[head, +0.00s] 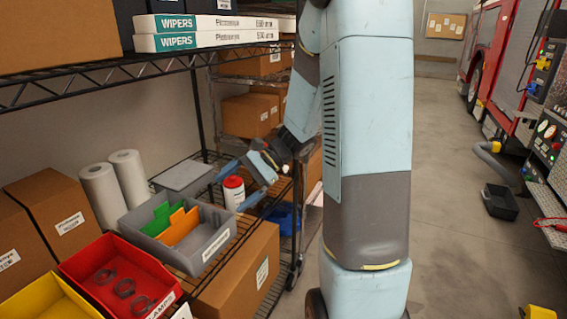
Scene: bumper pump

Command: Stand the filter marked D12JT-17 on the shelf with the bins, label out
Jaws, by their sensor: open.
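A white canister with a red top (233,196), which looks like the filter, stands upright on the wire shelf (222,262) with the bins, just right of the grey bin. Its marking is too small to read, and I cannot tell which way its label faces. My gripper (230,190) reaches in from the right, open, with one finger on each side of the canister. I cannot tell whether the fingers touch it. My arm hides part of the shelf's right end.
A grey bin (212,254) with green and orange dividers, a red bin (153,269) holding clamps and a yellow bin (42,300) line the shelf front. White rolls (128,178) and cartons (52,200) stand behind. An upper shelf (120,70) hangs above. The right floor is mostly clear.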

